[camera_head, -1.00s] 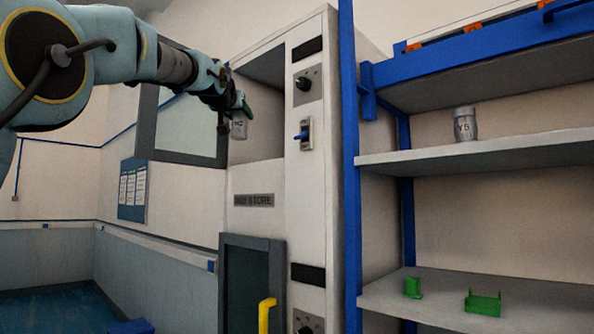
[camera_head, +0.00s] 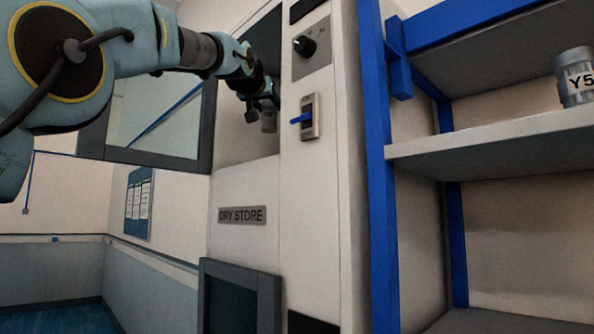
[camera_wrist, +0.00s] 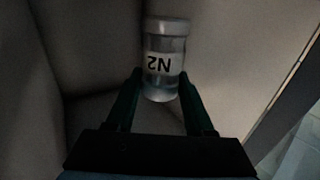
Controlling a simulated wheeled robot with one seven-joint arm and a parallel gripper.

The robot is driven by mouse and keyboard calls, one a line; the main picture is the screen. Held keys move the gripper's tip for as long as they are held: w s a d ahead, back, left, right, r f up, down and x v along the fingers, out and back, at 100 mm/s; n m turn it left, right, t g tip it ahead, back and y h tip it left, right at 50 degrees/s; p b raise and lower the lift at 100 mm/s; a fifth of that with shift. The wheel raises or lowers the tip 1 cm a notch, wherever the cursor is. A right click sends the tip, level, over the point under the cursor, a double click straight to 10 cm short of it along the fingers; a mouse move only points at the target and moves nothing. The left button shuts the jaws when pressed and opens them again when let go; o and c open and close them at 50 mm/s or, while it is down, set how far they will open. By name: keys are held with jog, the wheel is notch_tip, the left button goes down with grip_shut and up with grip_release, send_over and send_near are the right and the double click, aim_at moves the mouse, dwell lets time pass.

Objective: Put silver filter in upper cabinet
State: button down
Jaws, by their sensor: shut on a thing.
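My gripper (camera_head: 262,104) is inside the opening of the upper cabinet (camera_head: 245,148), its arm coming in from the left. It is shut on a silver filter (camera_head: 268,122), which shows only partly beyond the fingers. In the wrist view the filter (camera_wrist: 165,28) is a silver cylinder with a white label reading "N2", upside down in the picture. The fingertips (camera_wrist: 160,84) are on either side of its near end. Cabinet walls surround it, and the space there is dark. I cannot tell whether the filter touches the cabinet floor.
The upper cabinet's glazed door (camera_head: 160,125) stands open to the left. A "DRY STORE" plate (camera_head: 242,215) and a dark-framed lower door (camera_head: 240,290) are below. A knob (camera_head: 305,46) and a blue-handled switch (camera_head: 303,118) are at right. A shelf (camera_head: 480,140) holds a "Y5" canister (camera_head: 577,80).

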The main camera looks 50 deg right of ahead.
jog(key=shift+f, duration=4.8)
jog(key=shift+f+b, duration=0.2)
jog(key=shift+b, duration=0.25)
jog(key=shift+c, duration=1.4)
grip_release()
jog(key=shift+r, duration=0.1)
